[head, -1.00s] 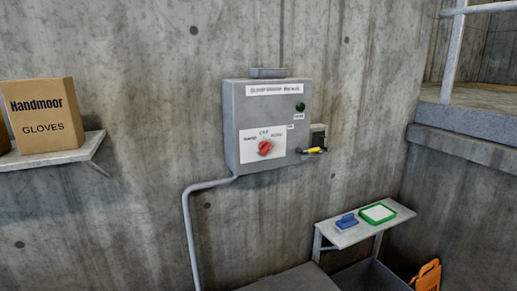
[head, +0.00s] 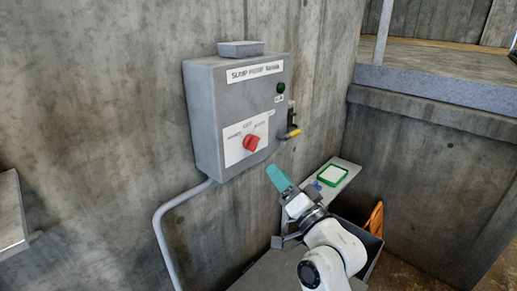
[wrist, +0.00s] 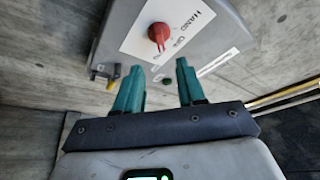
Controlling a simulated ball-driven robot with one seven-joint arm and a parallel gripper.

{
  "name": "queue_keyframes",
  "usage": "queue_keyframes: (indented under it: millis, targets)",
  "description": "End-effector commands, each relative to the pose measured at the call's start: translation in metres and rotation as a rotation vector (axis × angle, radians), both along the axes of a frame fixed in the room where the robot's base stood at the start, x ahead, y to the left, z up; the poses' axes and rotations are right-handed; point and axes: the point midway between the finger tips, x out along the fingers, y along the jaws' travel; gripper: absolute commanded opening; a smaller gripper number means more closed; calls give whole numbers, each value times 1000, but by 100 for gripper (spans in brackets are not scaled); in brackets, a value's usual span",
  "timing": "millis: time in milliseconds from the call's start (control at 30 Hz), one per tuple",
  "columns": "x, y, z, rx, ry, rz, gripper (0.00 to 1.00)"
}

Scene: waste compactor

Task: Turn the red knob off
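The red knob (head: 251,143) is on a white label plate on the front of a grey control box (head: 206,118) mounted on the concrete wall. The plate has printed words around the knob; which one it points to is unclear. The knob also shows in the wrist view (wrist: 158,36), ahead of the fingertips. My gripper (head: 278,177) is below and right of the knob in the head view, apart from it. In the wrist view my gripper (wrist: 160,70) has its two teal fingers spread, with nothing between them.
A green light (head: 281,87) and a yellow-handled switch (head: 291,133) are on the box's right. A conduit (head: 160,225) runs down from the box. A shelf with a green-framed item (head: 332,175) stands lower right. A wall shelf (head: 10,215) juts in at left.

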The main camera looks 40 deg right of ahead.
Motion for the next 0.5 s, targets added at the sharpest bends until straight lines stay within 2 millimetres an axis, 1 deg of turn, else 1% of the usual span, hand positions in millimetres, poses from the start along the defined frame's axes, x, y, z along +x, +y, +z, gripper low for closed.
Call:
queue_keyframes:
  millis: [33, 267, 400, 500]
  targets:
    - [6, -1, 5, -1, 0, 0, 39]
    - [44, -11, 17, -3, 1, 1, 39]
    - [67, -16, 23, -4, 4, 2, 39]
    - [79, -19, 25, -3, 4, 3, 39]
